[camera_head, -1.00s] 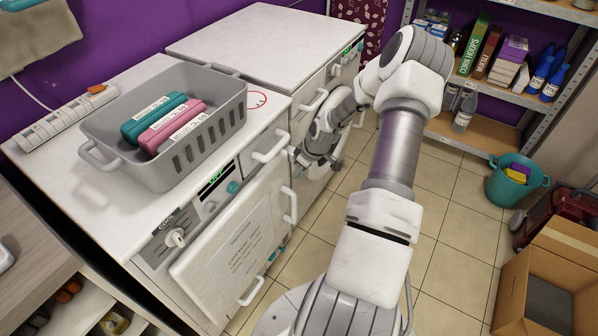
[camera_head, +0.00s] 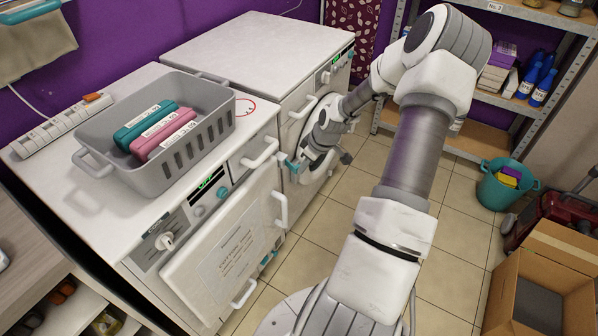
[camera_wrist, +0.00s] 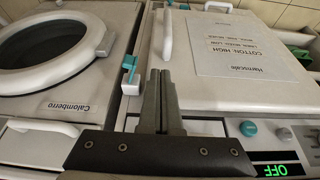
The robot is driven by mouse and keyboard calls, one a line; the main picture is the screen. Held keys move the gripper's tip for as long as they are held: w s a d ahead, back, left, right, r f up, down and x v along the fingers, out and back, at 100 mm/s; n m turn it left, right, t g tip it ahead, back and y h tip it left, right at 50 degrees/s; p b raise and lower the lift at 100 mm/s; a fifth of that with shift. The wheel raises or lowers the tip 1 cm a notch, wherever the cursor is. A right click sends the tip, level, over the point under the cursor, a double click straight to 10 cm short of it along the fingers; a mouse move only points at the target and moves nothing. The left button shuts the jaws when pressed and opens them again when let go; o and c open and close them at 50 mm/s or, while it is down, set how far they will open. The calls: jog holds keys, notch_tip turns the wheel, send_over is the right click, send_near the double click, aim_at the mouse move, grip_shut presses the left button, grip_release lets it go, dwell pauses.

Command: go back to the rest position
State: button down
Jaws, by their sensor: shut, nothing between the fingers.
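My gripper (camera_wrist: 161,76) is shut and empty in the wrist view. Its dark fingers are side by side, in front of the white machine door (camera_wrist: 235,50) that bears a printed sheet. In the head view my arm bends over the floor and ends low by the machine fronts, near the gap between the two machines; the fingertips are hard to make out there. The near machine's front door (camera_head: 225,255) carries a notice. The far machine's round door (camera_wrist: 45,45) lies left of my fingers in the wrist view.
A grey basket (camera_head: 165,140) with teal and pink packs stands on the near machine. A power strip (camera_head: 62,125) lies behind it. A shelf, a teal bucket (camera_head: 507,183) and an open cardboard box (camera_head: 545,285) are at right. Tiled floor is clear between.

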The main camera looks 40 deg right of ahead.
jog(key=shift+s+d+r, duration=0.1)
jog(key=shift+s+r, duration=0.1)
jog(key=shift+r, duration=0.4)
